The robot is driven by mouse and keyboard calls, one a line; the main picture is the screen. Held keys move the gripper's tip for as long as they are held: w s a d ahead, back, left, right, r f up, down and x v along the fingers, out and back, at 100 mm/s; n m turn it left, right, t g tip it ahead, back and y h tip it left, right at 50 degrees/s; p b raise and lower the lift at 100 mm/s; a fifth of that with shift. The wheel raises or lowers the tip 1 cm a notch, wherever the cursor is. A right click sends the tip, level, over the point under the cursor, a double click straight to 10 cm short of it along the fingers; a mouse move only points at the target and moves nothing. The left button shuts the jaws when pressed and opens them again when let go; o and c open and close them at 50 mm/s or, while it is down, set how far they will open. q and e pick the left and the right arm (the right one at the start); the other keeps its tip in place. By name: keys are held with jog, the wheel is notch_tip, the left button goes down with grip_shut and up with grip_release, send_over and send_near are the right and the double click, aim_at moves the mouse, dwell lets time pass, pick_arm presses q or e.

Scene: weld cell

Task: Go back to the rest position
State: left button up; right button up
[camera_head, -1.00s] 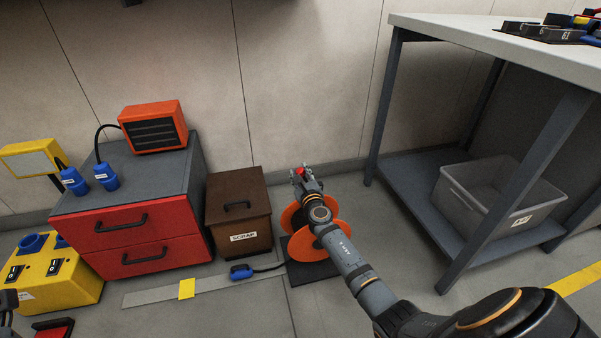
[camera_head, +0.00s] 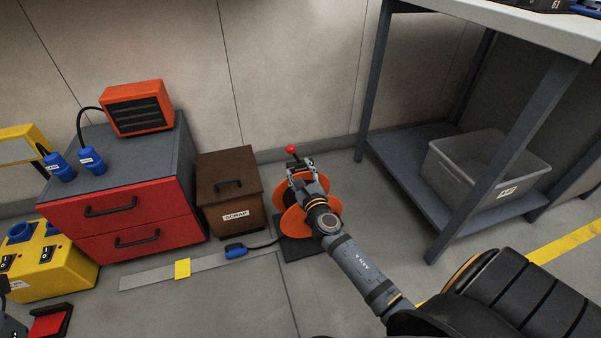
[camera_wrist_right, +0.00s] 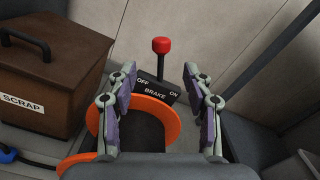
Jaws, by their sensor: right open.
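My right gripper (camera_head: 303,165) is open and empty, just in front of the brake lever with its red knob (camera_head: 291,149). In the right wrist view the two fingers of my right gripper (camera_wrist_right: 160,78) stand apart. The red knob (camera_wrist_right: 161,46) shows beyond and between them, clear of both. The lever rises from a dark plate (camera_wrist_right: 156,90) marked OFF, BRAKE and ON. Below it is the orange cable reel (camera_wrist_right: 160,118), partly hidden by my gripper; the reel (camera_head: 292,222) also shows in the head view.
A brown SCRAP bin (camera_head: 230,190) stands left of the reel, beside a red-fronted drawer cabinet (camera_head: 125,222). A blue plug (camera_head: 236,251) lies on the floor. A workbench (camera_head: 420,150) with a grey bin (camera_head: 470,170) on its lower shelf stands at the right.

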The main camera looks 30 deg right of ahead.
jog(key=shift+s+a, duration=0.1)
jog(key=shift+s, duration=0.3)
